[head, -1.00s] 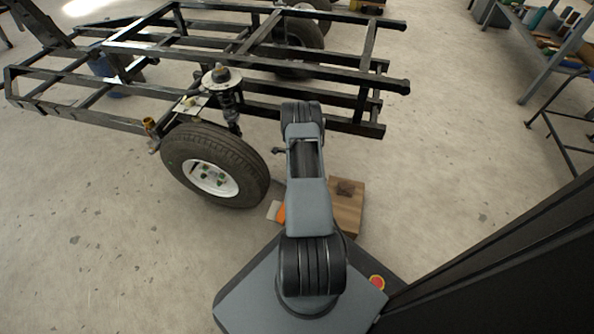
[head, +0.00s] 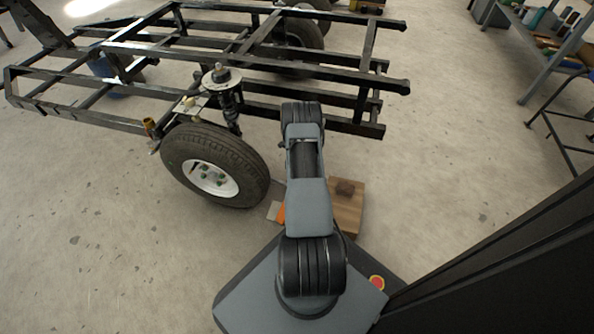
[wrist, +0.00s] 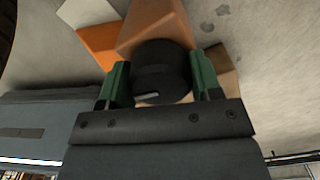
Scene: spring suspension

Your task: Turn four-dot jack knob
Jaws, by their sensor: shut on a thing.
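A black round knob (wrist: 161,72) sits between the two green fingers of my gripper (wrist: 161,82) in the wrist view. The fingers are shut on its left and right sides. A short pale mark (wrist: 147,96) shows low on the knob; I cannot make out any dots. In the head view my arm hides the gripper and the knob.
An orange piece (wrist: 98,46) lies beside the wood. A tyre on a white wheel (head: 213,178) stands left of my arm, under a black steel frame (head: 250,62) with a spring strut (head: 228,98). Floor right of the wood is clear.

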